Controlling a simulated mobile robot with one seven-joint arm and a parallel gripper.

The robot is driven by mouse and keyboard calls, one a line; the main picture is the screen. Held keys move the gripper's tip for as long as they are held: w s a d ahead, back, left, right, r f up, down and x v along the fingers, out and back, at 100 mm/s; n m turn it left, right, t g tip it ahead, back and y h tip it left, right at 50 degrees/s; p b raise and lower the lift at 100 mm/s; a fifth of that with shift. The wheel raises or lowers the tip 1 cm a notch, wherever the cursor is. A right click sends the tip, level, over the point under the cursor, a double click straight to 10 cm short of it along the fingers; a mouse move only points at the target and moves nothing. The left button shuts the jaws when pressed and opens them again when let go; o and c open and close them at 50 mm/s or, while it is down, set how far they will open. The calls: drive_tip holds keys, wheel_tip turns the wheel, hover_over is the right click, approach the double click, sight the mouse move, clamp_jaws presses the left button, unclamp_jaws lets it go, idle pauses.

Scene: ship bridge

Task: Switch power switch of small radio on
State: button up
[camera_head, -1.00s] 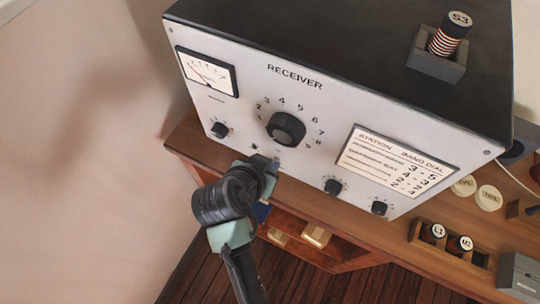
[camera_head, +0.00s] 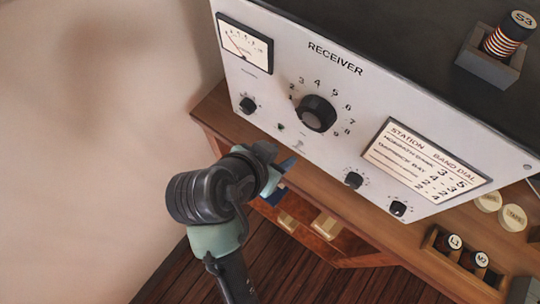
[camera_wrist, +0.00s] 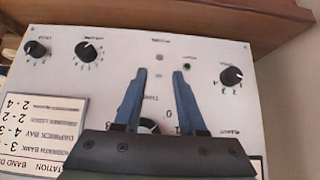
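The radio is a large black box with a pale front panel (camera_head: 350,130) marked RECEIVER. A small fitting (camera_head: 298,148) is at the panel's lower edge; I cannot tell which part is the power switch. My gripper (camera_wrist: 159,72) has its two blue fingers apart, with nothing between them, in front of the panel. In the head view its blue fingertips (camera_head: 285,165) are just below the panel's lower edge.
Other knobs (camera_head: 248,104) (camera_head: 354,180), a meter (camera_head: 245,45) and a station card (camera_head: 424,160) are on the panel. A block with a striped spool (camera_head: 503,40) sits on top. Labelled plugs (camera_head: 461,250) stand in a wooden holder at the right. The wall is at the left.

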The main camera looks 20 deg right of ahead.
drive_tip(key=shift+v, duration=2.35)
